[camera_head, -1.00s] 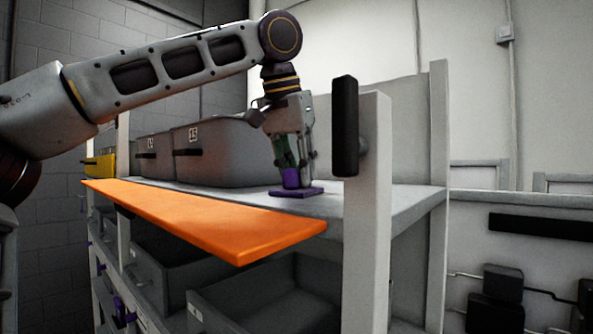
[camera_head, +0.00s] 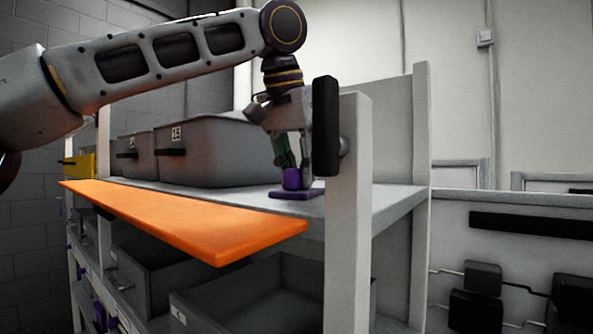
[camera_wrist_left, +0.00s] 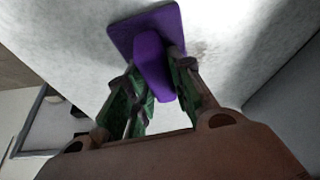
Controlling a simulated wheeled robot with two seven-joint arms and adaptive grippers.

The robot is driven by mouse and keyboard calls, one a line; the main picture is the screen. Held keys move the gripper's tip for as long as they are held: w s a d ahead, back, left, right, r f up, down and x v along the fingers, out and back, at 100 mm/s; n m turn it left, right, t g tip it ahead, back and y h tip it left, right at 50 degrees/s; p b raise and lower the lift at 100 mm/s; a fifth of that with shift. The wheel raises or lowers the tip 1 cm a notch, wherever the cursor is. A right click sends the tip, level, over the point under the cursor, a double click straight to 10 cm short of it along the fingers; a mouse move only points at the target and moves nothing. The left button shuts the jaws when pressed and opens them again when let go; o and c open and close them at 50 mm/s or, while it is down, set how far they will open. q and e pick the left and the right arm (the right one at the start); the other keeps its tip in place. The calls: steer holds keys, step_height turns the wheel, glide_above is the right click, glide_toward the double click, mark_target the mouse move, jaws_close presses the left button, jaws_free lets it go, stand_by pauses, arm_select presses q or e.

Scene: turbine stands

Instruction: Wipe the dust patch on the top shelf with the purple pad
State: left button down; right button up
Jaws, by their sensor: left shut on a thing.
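The purple pad (camera_head: 297,195) lies flat on the top shelf (camera_head: 388,205), near the right front post. My left gripper (camera_head: 291,168) points down above it and is shut on its upright purple grip. In the left wrist view, the pad (camera_wrist_left: 122,38) rests on the pale shelf surface, with the green-sided fingers (camera_wrist_left: 155,80) on both sides of its grip. Faint darker specks (camera_wrist_left: 203,48) show on the shelf right beside the pad; I cannot tell how far the dust patch extends, and the pad may hide part of it. My right gripper is not in view.
Grey bins (camera_head: 215,150) stand on the shelf left of the gripper. An orange board (camera_head: 190,218) runs along the shelf's front edge. A white post (camera_head: 348,220) with a black bar (camera_head: 325,126) stands close on the right. Open grey bins (camera_head: 260,295) sit below.

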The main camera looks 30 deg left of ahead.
mark_target(316, 190)
arm_select(q)
steer(key=shift+s+d, duration=0.15)
steer(key=shift+d, duration=1.75)
steer(key=shift+f, duration=0.15)
steer(key=shift+a, duration=0.25)
steer(key=shift+a, duration=1.65)
steer(key=shift+a, duration=0.1)
steer(key=shift+w+a+r, duration=0.15)
steer(key=shift+a, duration=0.75)
steer(key=shift+w+a+r, duration=0.1)
steer(key=shift+w+a, duration=0.05)
steer(key=shift+a, duration=0.75)
